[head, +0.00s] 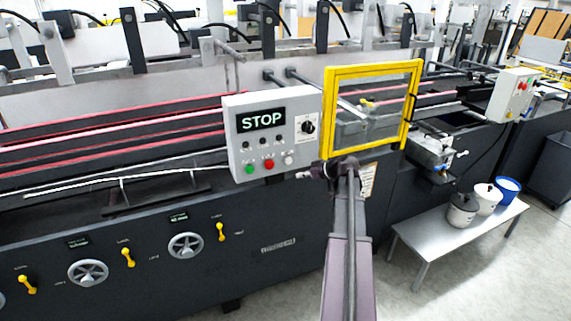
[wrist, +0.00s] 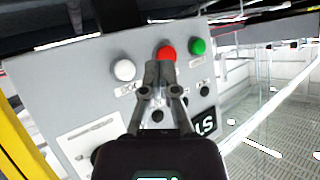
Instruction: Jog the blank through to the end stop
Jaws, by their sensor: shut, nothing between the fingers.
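The grey control panel (head: 240,105) has a display (head: 261,120) reading STOP. Along its bottom are a green button (head: 249,169), a red button (head: 269,164) and a white button (head: 289,159). A black rotary selector (head: 308,127) sits at its right. My gripper (head: 307,175) is shut and empty at the panel's lower right corner. In the wrist view, my gripper (wrist: 163,68) overlaps the lower edge of the red button (wrist: 167,50), between the white button (wrist: 124,70) and green button (wrist: 198,46); contact cannot be told. I cannot make out the blank or end stop.
A yellow-framed guard (head: 408,105) stands right of the panel. Red-edged belts (head: 120,140) run along the machine. Handwheels (head: 186,245) and yellow levers (head: 127,257) line its front. A low bench (head: 445,246) with pots (head: 462,210) stands at right, with clear floor around.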

